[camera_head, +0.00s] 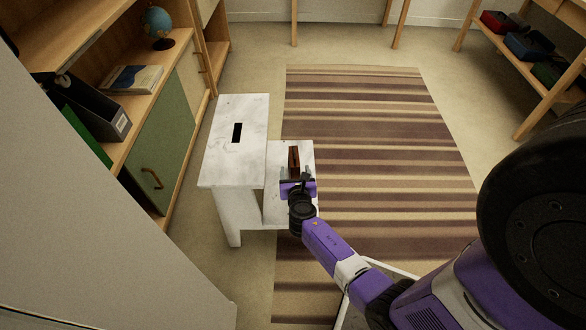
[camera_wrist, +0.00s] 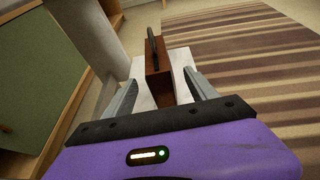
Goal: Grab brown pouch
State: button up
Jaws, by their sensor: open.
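The brown pouch (camera_head: 294,160) is a small upright brown case with a dark handle on top. It stands on the lower step of a white marbled step stool (camera_head: 236,160). In the wrist view the pouch (camera_wrist: 158,82) lies ahead, between the lines of my two fingers. My gripper (camera_head: 298,183) is just on the near side of the pouch in the head view. In the wrist view my gripper (camera_wrist: 160,98) has its fingers spread, one on each side of the pouch's near end. I cannot tell whether either finger touches it.
The stool's taller step (camera_wrist: 92,35) rises close on the left of my gripper. A shelf unit with a green door (camera_head: 160,150) stands farther left. A striped rug (camera_head: 375,150) covers the clear floor to the right. A shelf with bins (camera_head: 530,45) is at the far right.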

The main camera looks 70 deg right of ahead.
jog(key=b+x, duration=0.2)
jog(key=x, duration=0.4)
grip_shut()
